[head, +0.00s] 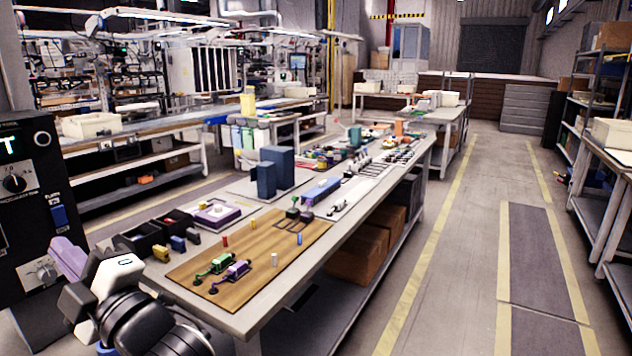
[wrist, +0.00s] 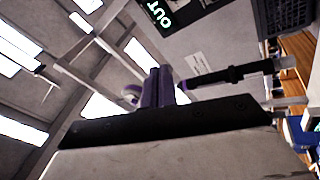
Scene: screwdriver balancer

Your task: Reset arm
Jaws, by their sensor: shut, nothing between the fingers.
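My arm is folded up at the lower left of the head view, beside the near left end of the workbench (head: 255,318). My gripper (wrist: 160,78) shows in the wrist view as two purple fingers pressed together, with nothing between them. It points up and away from the bench, with the ceiling and bright light panels behind it. In the head view a light purple part (head: 68,257) rises at the top left of my arm; I cannot clearly tell its fingertips there. My gripper touches nothing that I can see.
A black control cabinet (head: 28,215) with dials stands close to my arm at the left. The bench carries a wooden board (head: 262,240) with a green tool (head: 215,263) and a purple tool (head: 236,270), and black bins (head: 140,238). The aisle (head: 450,260) at right is clear.

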